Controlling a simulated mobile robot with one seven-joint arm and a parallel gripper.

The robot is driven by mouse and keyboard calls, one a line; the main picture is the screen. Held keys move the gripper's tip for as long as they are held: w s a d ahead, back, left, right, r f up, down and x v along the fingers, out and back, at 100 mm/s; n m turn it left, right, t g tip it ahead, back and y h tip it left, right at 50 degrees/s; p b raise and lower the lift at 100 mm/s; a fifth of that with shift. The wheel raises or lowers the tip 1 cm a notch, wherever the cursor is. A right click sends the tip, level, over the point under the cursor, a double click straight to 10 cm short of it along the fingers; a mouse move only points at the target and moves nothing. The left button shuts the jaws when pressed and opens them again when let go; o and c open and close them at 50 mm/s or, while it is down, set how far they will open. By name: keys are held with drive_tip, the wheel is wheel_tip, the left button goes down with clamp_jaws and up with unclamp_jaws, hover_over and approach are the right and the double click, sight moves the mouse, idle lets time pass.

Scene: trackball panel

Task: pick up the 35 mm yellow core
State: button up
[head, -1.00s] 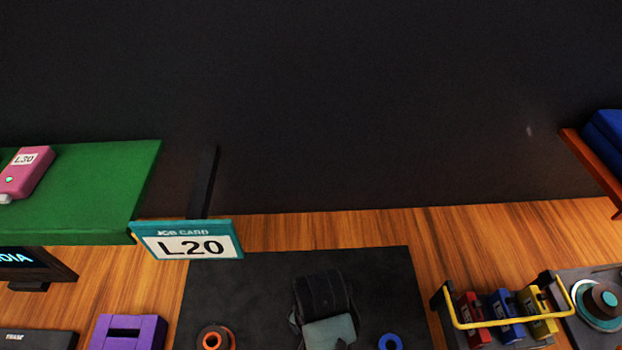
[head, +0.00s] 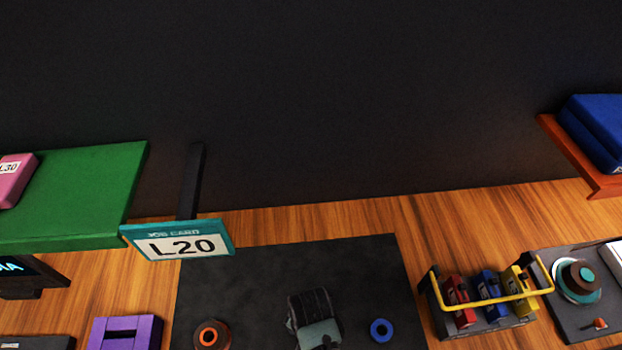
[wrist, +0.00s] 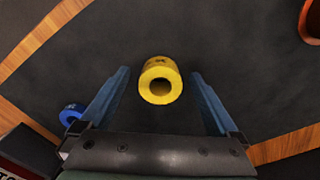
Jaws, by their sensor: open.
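The yellow core (wrist: 161,80) is a short ring-shaped cylinder with a dark hole. In the wrist view it stands on the dark mat (wrist: 235,50), between and a little beyond the fingers. My gripper (wrist: 160,84) is open and empty, with one blue finger on each side of the core and a gap to both. In the head view my gripper and wrist (head: 318,330) show over the mat (head: 250,275), and the yellow core does not show there.
A blue ring (head: 381,330) and an orange-centred brown ring (head: 211,336) lie on the mat. A caddy with a yellow handle (head: 490,300) stands right, beside a plate with a round stack (head: 580,277). A purple block (head: 125,332) stands left, below the L20 job card (head: 180,241).

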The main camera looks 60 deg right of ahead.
drive_tip(key=c, duration=1.4)
drive_tip(key=shift+r, duration=0.1)
